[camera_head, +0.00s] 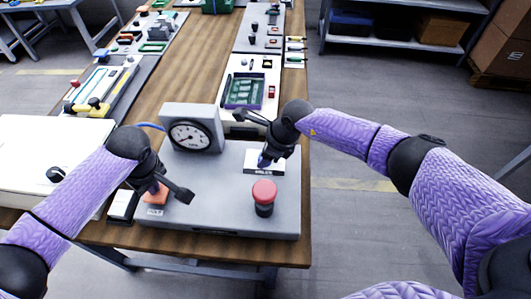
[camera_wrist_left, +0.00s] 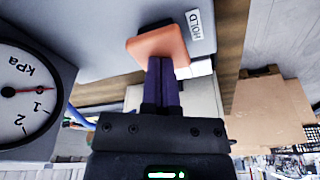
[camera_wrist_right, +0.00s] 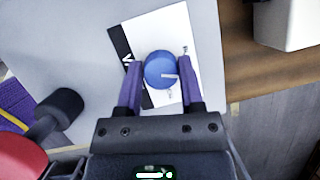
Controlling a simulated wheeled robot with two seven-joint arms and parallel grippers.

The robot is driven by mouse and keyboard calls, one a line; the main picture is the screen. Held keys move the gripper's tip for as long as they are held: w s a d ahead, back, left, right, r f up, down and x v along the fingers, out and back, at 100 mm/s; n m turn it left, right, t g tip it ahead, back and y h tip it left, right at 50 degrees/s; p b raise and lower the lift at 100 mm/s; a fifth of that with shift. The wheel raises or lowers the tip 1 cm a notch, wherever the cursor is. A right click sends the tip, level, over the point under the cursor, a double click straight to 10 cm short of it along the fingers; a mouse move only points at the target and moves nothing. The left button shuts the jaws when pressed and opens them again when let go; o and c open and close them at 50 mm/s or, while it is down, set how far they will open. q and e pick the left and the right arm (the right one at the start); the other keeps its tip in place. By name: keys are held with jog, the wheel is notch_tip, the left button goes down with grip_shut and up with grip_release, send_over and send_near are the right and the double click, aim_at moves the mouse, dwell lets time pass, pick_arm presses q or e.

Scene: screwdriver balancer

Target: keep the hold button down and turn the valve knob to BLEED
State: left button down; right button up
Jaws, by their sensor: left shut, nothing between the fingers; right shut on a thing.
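The orange hold button (camera_wrist_left: 160,45) sits beside a HOLD label (camera_wrist_left: 196,22) on the grey balancer box (camera_head: 215,215). My left gripper (camera_wrist_left: 161,62) is shut and empty, its fingertips against the button's face; how far it is pressed I cannot tell. The blue valve knob (camera_wrist_right: 160,70) stands on a white label plate (camera_wrist_right: 190,30). My right gripper (camera_wrist_right: 159,82) has its fingers on either side of the knob, closed on it. A white mark on the knob points right in the right wrist view. The plate's lettering is mostly hidden, so I cannot read the knob's position.
A kPa gauge (camera_head: 190,136) stands at the back of the box, its needle near 0 in the left wrist view (camera_wrist_left: 25,90). A red mushroom button (camera_head: 264,190) rises at the front right.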

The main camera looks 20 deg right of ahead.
grip_shut()
jog(key=n, duration=0.2)
jog(key=n+g, duration=0.1)
jog(key=n, duration=0.1)
jog(key=shift+g+y, duration=0.3)
jog(key=shift+y, duration=0.1)
jog(key=o, duration=1.1)
grip_release()
